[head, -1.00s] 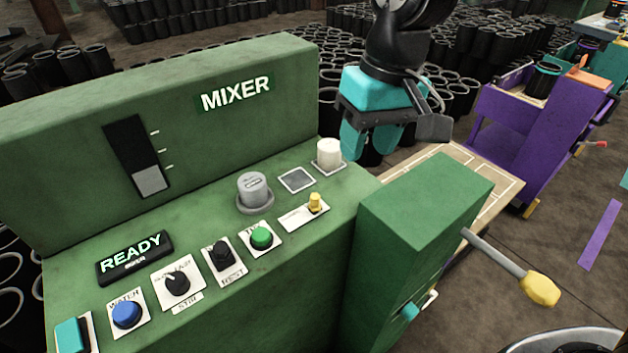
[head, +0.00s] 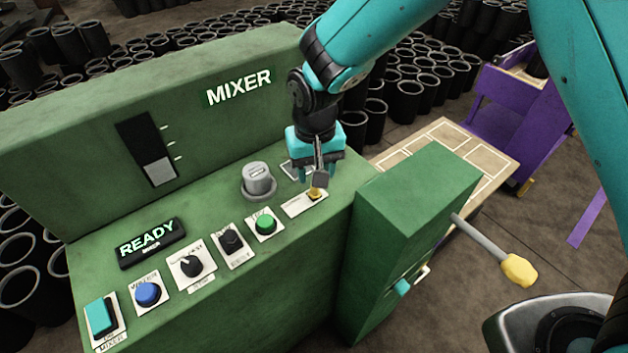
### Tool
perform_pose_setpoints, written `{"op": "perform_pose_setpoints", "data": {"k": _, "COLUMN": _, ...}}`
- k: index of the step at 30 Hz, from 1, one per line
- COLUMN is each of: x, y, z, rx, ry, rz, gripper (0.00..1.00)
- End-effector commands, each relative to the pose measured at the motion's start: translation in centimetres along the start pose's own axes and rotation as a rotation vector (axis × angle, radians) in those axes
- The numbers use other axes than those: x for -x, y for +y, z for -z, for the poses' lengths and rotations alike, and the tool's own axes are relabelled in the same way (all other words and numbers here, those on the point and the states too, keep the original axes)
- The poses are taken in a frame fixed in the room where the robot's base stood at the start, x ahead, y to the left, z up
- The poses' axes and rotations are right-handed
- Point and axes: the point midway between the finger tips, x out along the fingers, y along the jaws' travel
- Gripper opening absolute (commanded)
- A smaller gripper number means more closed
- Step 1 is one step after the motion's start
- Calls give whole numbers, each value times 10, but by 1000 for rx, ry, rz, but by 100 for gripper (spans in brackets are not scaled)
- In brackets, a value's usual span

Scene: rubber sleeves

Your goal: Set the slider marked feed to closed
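A small yellow slider knob (head: 316,194) sits at the right end of a white label plate (head: 297,207) on the green mixer panel. The lettering on this plate is too small to read, so I cannot confirm the word feed. My gripper (head: 317,182) points down right at the knob and covers its upper part. Its teal fingers are partly hidden behind a dark part of the gripper. I cannot tell whether they touch the knob or how far apart they are.
A green button (head: 266,224) and a grey round knob (head: 257,178) stand left of the slider. A black dial (head: 191,265), a blue button (head: 148,293) and a teal rocker (head: 101,316) sit further left. A green box (head: 410,215) with a yellow-ended lever (head: 519,269) rises at right.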

Motion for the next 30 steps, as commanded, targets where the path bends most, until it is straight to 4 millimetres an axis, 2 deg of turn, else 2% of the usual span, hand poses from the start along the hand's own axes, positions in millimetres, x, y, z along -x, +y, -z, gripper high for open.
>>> {"op": "perform_pose_setpoints", "data": {"k": 3, "x": -22, "y": 0, "z": 0, "rx": 0, "ry": -3, "rz": -1, "gripper": 45}}
{"op": "perform_pose_setpoints", "data": {"k": 9, "x": -46, "y": 0, "z": 0, "rx": 0, "ry": -1, "rz": 0, "gripper": 45}}
{"op": "perform_pose_setpoints", "data": {"k": 20, "x": -52, "y": 0, "z": 0, "rx": 0, "ry": 1, "rz": 1, "gripper": 45}}
{"op": "perform_pose_setpoints", "data": {"k": 21, "x": -52, "y": 0, "z": 0, "rx": 0, "ry": 1, "rz": 1, "gripper": 40}}
{"op": "perform_pose_setpoints", "data": {"k": 26, "x": -52, "y": 0, "z": 0, "rx": 0, "ry": 1, "rz": 1, "gripper": 4}}
{"op": "perform_pose_setpoints", "data": {"k": 27, "x": -52, "y": 0, "z": 0, "rx": 0, "ry": 1, "rz": 1, "gripper": 0}}
{"op": "perform_pose_setpoints", "data": {"k": 30, "x": -52, "y": 0, "z": 0, "rx": 0, "ry": 1, "rz": 1, "gripper": 0}}
